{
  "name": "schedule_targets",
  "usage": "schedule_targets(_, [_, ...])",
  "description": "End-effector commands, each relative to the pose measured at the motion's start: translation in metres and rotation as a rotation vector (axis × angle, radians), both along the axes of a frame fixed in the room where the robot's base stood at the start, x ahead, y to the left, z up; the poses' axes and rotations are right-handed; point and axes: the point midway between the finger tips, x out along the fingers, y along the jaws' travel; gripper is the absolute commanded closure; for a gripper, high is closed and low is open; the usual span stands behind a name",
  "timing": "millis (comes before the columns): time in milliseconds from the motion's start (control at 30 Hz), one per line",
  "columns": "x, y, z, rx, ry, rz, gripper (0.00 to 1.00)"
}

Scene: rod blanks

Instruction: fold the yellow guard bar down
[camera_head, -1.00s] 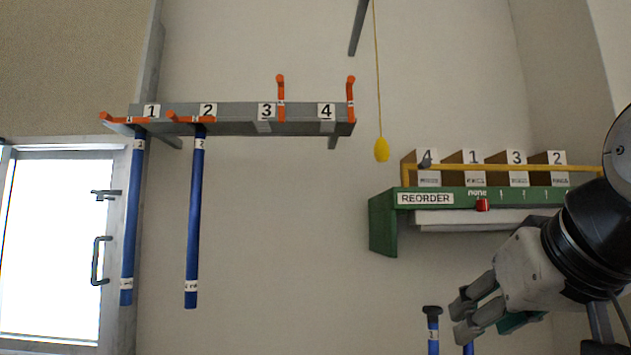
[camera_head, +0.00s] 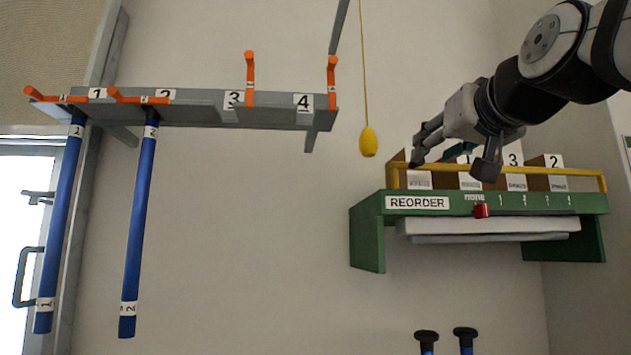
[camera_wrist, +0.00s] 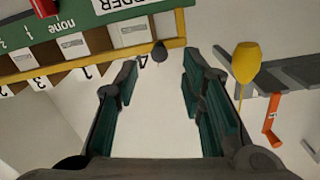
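The yellow guard bar (camera_head: 520,170) runs level across the front of the cardboard boxes, above the green shelf's front panel. It also shows in the wrist view (camera_wrist: 95,60), with a dark knob (camera_wrist: 159,52) at one end. My gripper (camera_head: 452,162) is in front of the bar's left part in the head view and hides some of it. In the wrist view my gripper (camera_wrist: 160,75) is open and empty, its fingers wide apart. The knob appears just beyond the fingertips, between them; I see no contact.
The green REORDER shelf (camera_head: 367,235) carries numbered boxes and a red slider (camera_head: 481,211). A yellow pull bulb (camera_head: 368,142) hangs left of my gripper. A grey rack (camera_head: 200,108) with orange hooks holds blue rods (camera_head: 140,225) at left. Two dark-capped rods (camera_head: 426,338) stand below.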

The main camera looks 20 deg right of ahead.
Motion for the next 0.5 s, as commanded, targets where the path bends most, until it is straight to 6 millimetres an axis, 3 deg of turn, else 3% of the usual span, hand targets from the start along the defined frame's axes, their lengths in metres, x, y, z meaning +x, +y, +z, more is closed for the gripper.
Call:
schedule_targets(200, [0.041, -0.011, 0.0, 0.0, 0.003, 0.001, 0.64])
schedule_targets(500, [0.069, -0.02, 0.0, 0.001, 0.0, 0.001, 0.64])
